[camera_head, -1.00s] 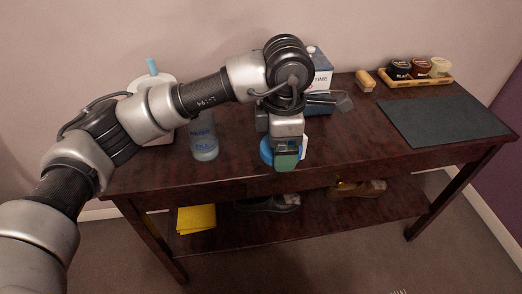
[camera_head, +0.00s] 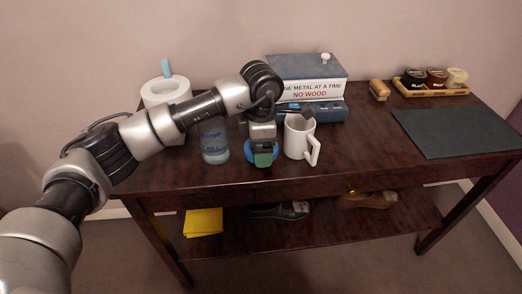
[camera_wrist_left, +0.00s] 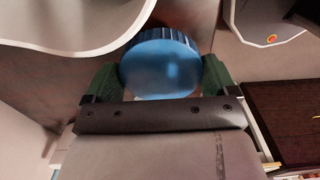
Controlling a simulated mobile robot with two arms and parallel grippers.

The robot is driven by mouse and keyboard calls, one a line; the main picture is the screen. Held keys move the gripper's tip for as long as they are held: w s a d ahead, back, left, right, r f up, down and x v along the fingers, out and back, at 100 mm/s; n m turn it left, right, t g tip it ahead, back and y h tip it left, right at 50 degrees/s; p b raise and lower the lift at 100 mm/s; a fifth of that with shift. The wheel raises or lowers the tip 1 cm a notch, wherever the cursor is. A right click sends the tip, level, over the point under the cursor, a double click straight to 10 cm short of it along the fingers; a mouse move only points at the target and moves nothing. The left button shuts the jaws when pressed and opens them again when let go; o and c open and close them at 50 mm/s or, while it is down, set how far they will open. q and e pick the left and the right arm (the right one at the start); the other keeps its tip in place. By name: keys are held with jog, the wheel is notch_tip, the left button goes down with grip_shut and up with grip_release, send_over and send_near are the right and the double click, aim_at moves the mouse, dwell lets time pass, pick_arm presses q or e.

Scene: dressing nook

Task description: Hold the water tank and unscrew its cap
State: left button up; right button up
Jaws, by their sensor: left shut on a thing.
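A translucent tank with blue lettering (camera_head: 214,142) stands upright on the dark wooden table, left of my left gripper; I take it as the water tank. Its top is hidden behind my left arm. My left gripper (camera_head: 262,154) points down beside it, just left of the white mug. It is shut on a round blue cap (camera_wrist_left: 160,65), which sits between the green fingers in the left wrist view. The cap also shows at the fingers in the head view (camera_head: 250,148), apart from the tank. Whether the cap touches the tabletop is unclear. My right gripper is not in view.
A white mug (camera_head: 298,137) with tools stands close right of the gripper. Behind are a blue-grey box (camera_head: 331,111) and a white round container (camera_head: 165,92). A brush (camera_head: 379,90), jar tray (camera_head: 434,91) and dark mat (camera_head: 452,133) lie right. Front-right tabletop is clear.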

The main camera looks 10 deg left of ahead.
pick_arm(q)
notch_tip(320, 180, down, 3)
jog(key=shift+r, duration=0.15)
jog(key=shift+f, duration=0.2)
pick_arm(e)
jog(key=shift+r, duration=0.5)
pick_arm(q)
jog(key=o, duration=0.9)
jog(key=shift+c, duration=0.2)
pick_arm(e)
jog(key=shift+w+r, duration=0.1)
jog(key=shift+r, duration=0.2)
